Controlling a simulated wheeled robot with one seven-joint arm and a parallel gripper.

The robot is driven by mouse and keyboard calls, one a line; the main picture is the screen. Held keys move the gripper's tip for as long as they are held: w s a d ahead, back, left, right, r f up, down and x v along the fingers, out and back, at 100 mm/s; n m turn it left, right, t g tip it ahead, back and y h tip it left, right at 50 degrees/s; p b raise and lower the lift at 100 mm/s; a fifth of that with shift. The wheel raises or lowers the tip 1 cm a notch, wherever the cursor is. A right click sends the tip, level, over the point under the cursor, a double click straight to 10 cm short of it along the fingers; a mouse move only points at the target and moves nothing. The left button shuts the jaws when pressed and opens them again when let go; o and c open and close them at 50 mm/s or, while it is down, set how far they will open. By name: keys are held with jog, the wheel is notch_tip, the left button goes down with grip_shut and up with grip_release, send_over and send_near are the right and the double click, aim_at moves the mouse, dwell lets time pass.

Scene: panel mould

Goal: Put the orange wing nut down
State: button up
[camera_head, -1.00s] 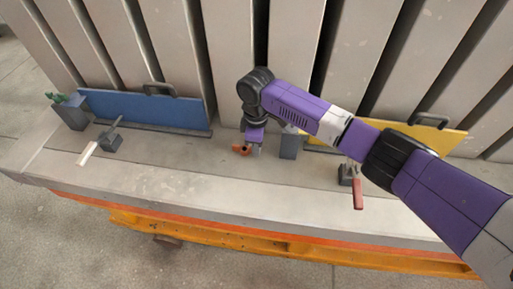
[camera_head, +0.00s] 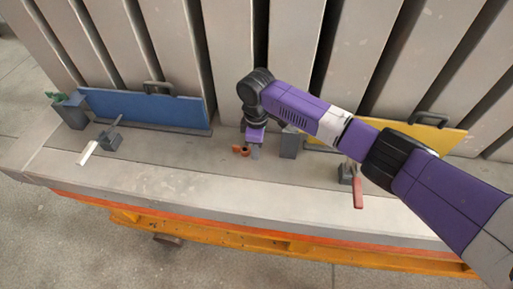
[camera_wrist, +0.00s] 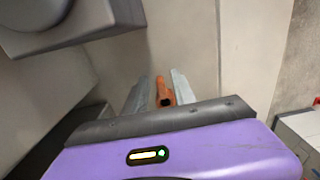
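The orange wing nut (camera_head: 241,151) is low over or on the grey ledge, at the tip of my gripper (camera_head: 252,153). In the wrist view the wing nut (camera_wrist: 163,93) lies between the two pale fingers of my gripper (camera_wrist: 160,92). The fingers stand apart, with a visible gap on the left of the nut; the nut is close to the right finger. Whether it touches that finger, or rests fully on the ledge, I cannot tell.
A grey block (camera_head: 290,143) stands just right of my gripper. A blue panel (camera_head: 150,108) with a handle is at left, a yellow panel (camera_head: 440,137) at right. A clamp with a red handle (camera_head: 358,193) and one with a white handle (camera_head: 88,153) stand on the ledge (camera_head: 190,180).

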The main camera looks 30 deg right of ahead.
notch_tip(320, 180, up, 12)
jog(key=b, duration=0.1)
dwell(0.4)
